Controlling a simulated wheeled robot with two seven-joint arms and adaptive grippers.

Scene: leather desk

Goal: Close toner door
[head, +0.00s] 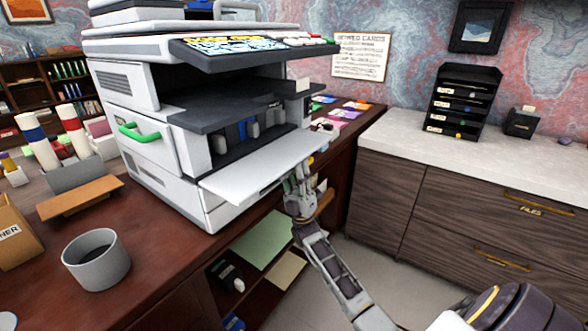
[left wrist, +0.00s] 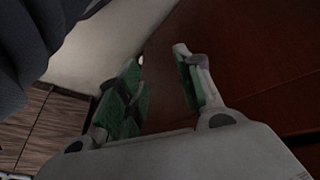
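The printer (head: 140,100) stands on the dark red desk. Its white toner door (head: 265,166) is folded down and sticks out from the front like a shelf.
A grey cup (head: 97,262), a cardboard toner box (head: 14,235) and a brown stand (head: 80,197) are on the desk at left. Shelves with paper (head: 265,240) lie below the desktop. A cabinet (head: 470,200) stands at right, beyond a floor gap.

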